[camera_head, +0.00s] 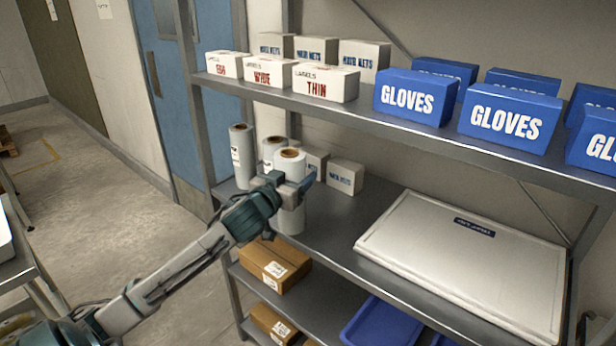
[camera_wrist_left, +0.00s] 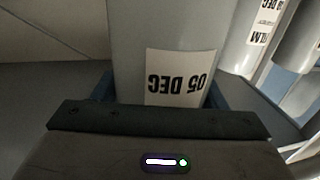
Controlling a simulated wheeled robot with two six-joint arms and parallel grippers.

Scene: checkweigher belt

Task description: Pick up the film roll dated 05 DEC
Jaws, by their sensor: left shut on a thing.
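The film roll (camera_head: 291,217) is a grey-white upright cylinder with a brown core at the top, on the middle shelf. Its label (camera_wrist_left: 178,78) reads 05 DEC, upside down in the left wrist view. My left gripper (camera_head: 290,187) is shut on this roll, with a blue finger on each side of it in the left wrist view (camera_wrist_left: 160,92). The roll's bottom appears to be at the shelf; I cannot tell if there is a gap. My right gripper is not in view.
Other film rolls stand close by, one at the left (camera_head: 240,155) and at least one behind (camera_head: 272,148). White boxes (camera_head: 345,176) sit to the right. A large pale lidded case (camera_head: 465,260) fills the shelf's right. The upper shelf (camera_head: 350,112) holds label and glove boxes.

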